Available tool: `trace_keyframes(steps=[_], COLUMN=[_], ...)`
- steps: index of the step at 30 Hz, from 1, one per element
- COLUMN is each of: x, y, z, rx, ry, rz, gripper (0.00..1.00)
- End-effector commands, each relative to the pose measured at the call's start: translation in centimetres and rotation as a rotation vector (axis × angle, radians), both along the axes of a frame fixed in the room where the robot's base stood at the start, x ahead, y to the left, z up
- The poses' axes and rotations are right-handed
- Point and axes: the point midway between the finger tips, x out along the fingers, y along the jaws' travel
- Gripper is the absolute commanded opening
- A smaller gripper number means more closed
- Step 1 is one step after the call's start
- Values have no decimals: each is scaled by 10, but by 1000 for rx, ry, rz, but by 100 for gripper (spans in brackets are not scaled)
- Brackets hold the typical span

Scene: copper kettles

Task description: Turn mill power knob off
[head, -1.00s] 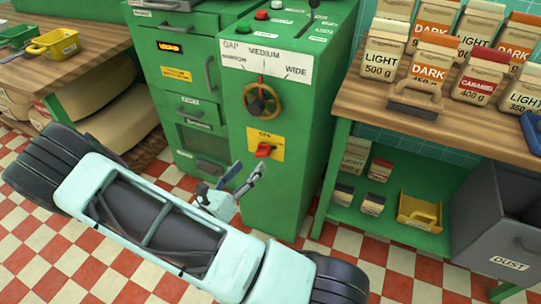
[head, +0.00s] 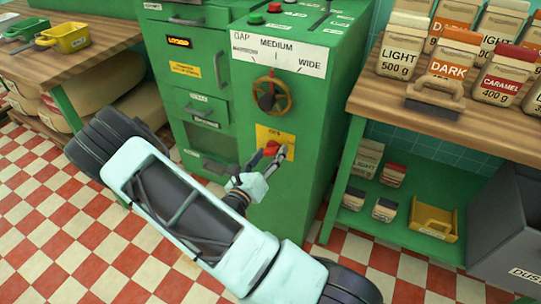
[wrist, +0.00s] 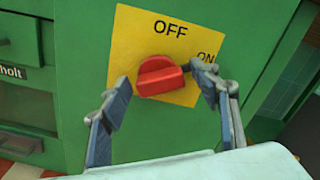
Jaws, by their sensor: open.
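The red power knob (head: 271,148) sits on a yellow plate (head: 265,134) on the front of the green mill cabinet (head: 285,195). In the wrist view the knob (wrist: 161,76) has its bar lying nearly level, its right end toward the ON mark (wrist: 206,57). The OFF mark (wrist: 171,29) is above the knob. My gripper (head: 269,157) is open in front of the plate. In the wrist view my gripper's (wrist: 164,82) fingers stand left and right of the knob with small gaps. I cannot tell how far the tips reach along its depth.
A brass gap handwheel (head: 272,96) is above the plate. Another green cabinet (head: 185,85) with drawers adjoins on the left.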

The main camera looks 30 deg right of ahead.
Motion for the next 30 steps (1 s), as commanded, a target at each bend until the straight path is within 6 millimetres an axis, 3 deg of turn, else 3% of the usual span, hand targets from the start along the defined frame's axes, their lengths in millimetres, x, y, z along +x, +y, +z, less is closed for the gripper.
trace_keyframes(steps=[9, 20, 30], x=[2, 1, 1], y=[-2, -2, -2], z=[1, 1, 3], rx=[0, 0, -33], ry=[0, 0, 40], rz=[-1, -1, 0], gripper=[55, 16, 15])
